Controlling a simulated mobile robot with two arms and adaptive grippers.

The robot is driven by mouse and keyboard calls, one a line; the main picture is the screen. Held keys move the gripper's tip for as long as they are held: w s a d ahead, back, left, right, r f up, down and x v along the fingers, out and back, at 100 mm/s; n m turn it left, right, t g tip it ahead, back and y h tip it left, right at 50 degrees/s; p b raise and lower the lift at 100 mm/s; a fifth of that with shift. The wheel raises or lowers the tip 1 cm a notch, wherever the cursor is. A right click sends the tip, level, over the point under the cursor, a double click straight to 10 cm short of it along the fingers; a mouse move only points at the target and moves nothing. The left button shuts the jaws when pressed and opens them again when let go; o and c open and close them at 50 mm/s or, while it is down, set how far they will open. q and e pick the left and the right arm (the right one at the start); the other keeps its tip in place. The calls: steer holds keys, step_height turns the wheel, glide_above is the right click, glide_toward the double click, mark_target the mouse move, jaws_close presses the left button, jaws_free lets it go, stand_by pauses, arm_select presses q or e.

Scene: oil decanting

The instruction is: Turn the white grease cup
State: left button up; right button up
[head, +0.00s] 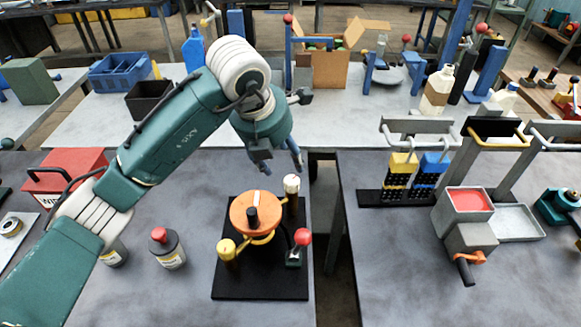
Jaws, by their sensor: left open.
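The white grease cup (291,184) sits on top of a dark post at the back right corner of a black base plate (232,287). My left gripper (279,164) hangs open and empty just above and slightly left of the white cup, with its fingers pointing down. I see no contact between the fingers and the cup. On the same plate are an orange disc (270,213) with a black knob, a yellow cup (227,248) on a dark post, and a red-ball lever (302,238). My right gripper is not in view.
Two bottles, one red-capped (167,249), stand left of the plate. A red box (66,172) lies behind my left arm. A gap separates this bench from the right bench, which holds a rack with yellow and blue blocks (404,165) and a grey red-topped unit (465,218).

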arm_select(q)
steer(key=p, duration=0.2)
glide_above(292, 179)
steer(key=s+a, duration=0.1)
steer(key=s, duration=0.1)
step_height(292, 179, down, 5)
steer(key=shift+s+f, duration=0.1)
steer(key=shift+s, duration=0.05)
steer(key=x, duration=0.3)
steer(key=shift+p, duration=0.4)
steer(key=shift+w+f, duration=0.3)
steer(key=shift+f, duration=0.15)
steer(key=shift+c, duration=1.3)
steer(key=c, duration=0.8)
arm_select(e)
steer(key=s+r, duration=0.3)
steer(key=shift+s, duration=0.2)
